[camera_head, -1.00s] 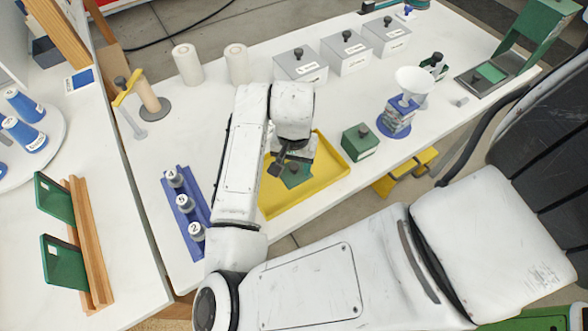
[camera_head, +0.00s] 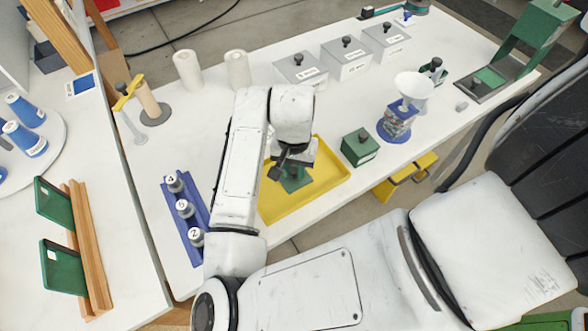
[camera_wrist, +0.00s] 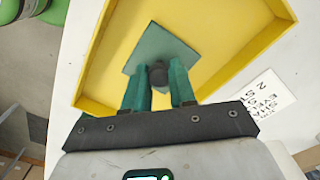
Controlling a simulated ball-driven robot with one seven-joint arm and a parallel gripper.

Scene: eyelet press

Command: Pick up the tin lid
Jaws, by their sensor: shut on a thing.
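The tin lid (camera_wrist: 160,45) is a thin dark green square plate with a dark round knob (camera_wrist: 158,75). My gripper (camera_wrist: 159,72) has its two green fingers on either side of the knob, shut on it. In the head view the lid (camera_head: 291,185) shows below my gripper (camera_head: 293,170), partly hidden by my wrist. It is over the yellow tray (camera_head: 318,190). I cannot tell whether it rests on the tray floor or hangs just above it.
A green tin (camera_head: 360,148) with a dark knob stands right of the tray. A blue rack (camera_head: 183,222) with several numbered weights stands left. Grey lidded boxes (camera_head: 345,58) and a white funnel (camera_head: 413,86) stand farther back. A white label card (camera_wrist: 262,103) lies beside the tray.

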